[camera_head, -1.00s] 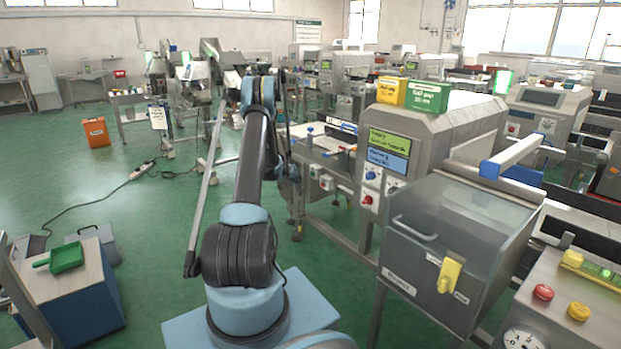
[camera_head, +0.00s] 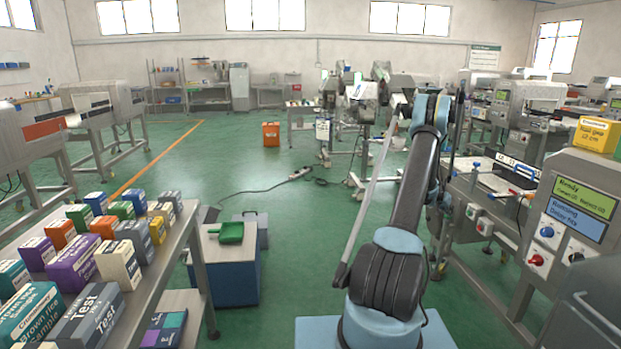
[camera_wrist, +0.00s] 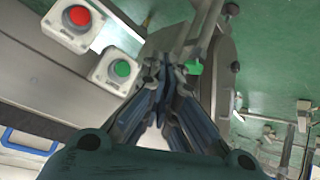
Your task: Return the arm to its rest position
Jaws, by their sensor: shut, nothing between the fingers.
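My gripper (camera_wrist: 163,82) shows in the wrist view with its dark fingers drawn together and nothing held between them. My arm (camera_head: 405,215) rises from its blue-grey base in the head view, with its elbow at the top. The forearm is mostly hidden behind the elbow, and I cannot make out the gripper in the head view. In the wrist view, a red button (camera_wrist: 79,16) and a green button (camera_wrist: 121,68) in white housings sit on a machine to the left of the fingers. Whether the fingers touch anything there I cannot tell.
Detector machines (camera_head: 575,215) stand close on the right. At left, a shelf table (camera_head: 165,262) holds several sample boxes. A blue cabinet (camera_head: 228,275) with a green scoop (camera_head: 231,233) stands between table and arm. Green floor (camera_head: 300,240) is open ahead, with a cable across it.

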